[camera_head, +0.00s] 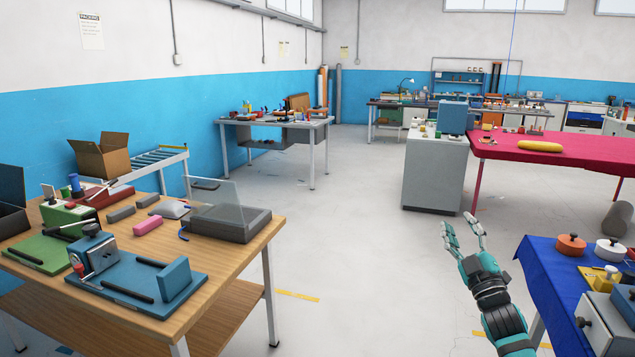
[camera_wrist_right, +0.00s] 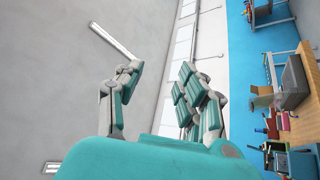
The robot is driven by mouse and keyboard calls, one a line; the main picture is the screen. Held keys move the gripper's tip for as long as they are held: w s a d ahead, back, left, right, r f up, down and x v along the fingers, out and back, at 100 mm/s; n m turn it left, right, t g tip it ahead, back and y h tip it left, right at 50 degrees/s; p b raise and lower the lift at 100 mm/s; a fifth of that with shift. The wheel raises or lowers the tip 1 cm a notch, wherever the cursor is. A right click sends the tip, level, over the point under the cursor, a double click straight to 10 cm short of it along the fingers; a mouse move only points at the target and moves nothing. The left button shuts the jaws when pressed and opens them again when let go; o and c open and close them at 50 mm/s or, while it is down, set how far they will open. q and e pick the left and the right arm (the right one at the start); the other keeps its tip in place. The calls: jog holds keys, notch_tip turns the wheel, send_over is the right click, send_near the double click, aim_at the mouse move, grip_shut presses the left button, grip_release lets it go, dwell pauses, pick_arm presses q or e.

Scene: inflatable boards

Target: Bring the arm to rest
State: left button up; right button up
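My right gripper (camera_head: 462,232) is raised over the open floor in the head view, left of the blue-covered table. Its fingers stand apart with nothing between them. In the right wrist view the open fingers (camera_wrist_right: 160,95) also show, with only wall, windows and ceiling lights behind them. My right arm comes in from the bottom right of the head view. My left gripper and left arm are not in view.
A wooden workbench (camera_head: 240,262) with tools stands at the left. The blue-covered table (camera_head: 540,262) with pots is close right of my right arm. A red-covered table (camera_head: 590,157) and grey cabinet (camera_head: 433,175) stand farther back. The middle floor (camera_head: 350,240) is clear.

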notch_tip(320, 180, down, 23)
jog(key=d+m+g+h+b, duration=0.2)
jog(key=d+m+g+h, duration=0.15)
jog(key=m+g, duration=0.4)
jog(key=s+a+f+g+b, duration=0.1)
jog(key=s+f+g, duration=0.1)
jog(key=s+f, duration=0.65)
jog(key=s+a+f+m+g+b, duration=0.1)
jog(key=s+a+f+g, duration=0.15)
jog(key=f, duration=1.15)
jog(key=s+a+f+g+b, duration=0.1)
jog(key=s+f, duration=0.5)
jog(key=f, duration=0.5)
jog(key=s+a+f+g+b, duration=0.1)
jog(key=s+a+f+g, duration=0.15)
jog(key=s+f, duration=1.1)
jog(key=s+a+f+g+b, duration=0.1)
jog(key=s+f, duration=0.3)
jog(key=s, duration=0.7)
jog(key=s+a+f+g+b, duration=0.1)
jog(key=s+f, duration=0.4)
jog(key=s, duration=0.7)
jog(key=s+a+f+g, duration=0.2)
jog(key=s+f+g, duration=0.2)
jog(key=s, duration=0.7)
jog(key=shift+s+a+f+g+y+b, duration=0.35)
jog(key=shift+s+f+b, duration=0.05)
